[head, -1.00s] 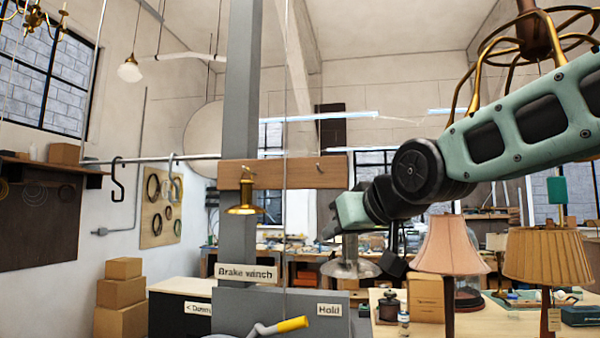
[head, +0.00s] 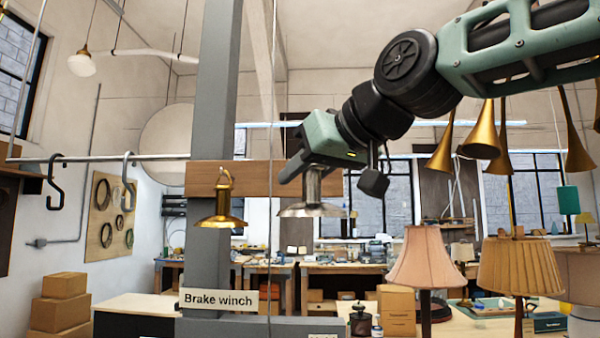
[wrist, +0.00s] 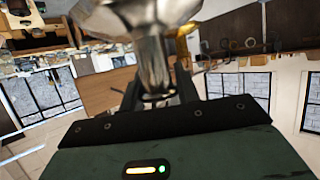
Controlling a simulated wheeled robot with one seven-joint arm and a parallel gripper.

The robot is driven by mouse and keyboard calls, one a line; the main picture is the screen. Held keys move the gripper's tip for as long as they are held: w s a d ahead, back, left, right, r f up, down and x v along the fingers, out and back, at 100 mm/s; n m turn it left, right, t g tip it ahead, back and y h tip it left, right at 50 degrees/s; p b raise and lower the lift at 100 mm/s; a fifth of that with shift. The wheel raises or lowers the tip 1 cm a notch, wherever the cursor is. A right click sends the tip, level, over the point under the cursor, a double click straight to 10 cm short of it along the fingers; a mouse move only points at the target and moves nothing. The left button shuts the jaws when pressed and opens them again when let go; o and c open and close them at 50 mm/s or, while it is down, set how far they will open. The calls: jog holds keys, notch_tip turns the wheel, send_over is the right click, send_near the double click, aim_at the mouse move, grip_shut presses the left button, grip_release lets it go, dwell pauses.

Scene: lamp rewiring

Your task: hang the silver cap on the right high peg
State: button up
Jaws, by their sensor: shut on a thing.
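My gripper (head: 292,171) is shut on the silver cap (head: 312,196) by its narrow neck, and the cap hangs flared side down. The silver cap also shows large and close in the wrist view (wrist: 150,45). It appears in front of the right end of the wooden peg board (head: 258,178) on the grey post. The right peg is hidden behind my gripper and the cap in the head view. A brass cap (head: 222,208) hangs on the left peg. I cannot tell how far the silver cap is from the board.
A thin cord (head: 271,90) runs vertically just left of my gripper. The brake winch sign (head: 219,300) is below the board. A pink lampshade (head: 425,258) and a pleated tan one (head: 520,265) stand at lower right.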

jog(key=w+p, duration=0.1)
jog(key=w, duration=1)
jog(key=shift+d+f, duration=0.15)
jog(key=shift+f, duration=0.05)
dwell(1.1)
jog(key=shift+d, duration=0.1)
dwell(0.6)
jog(key=shift+f+b, duration=0.7)
dwell(0.4)
jog(key=o, duration=1.1)
jog(key=shift+r, duration=0.1)
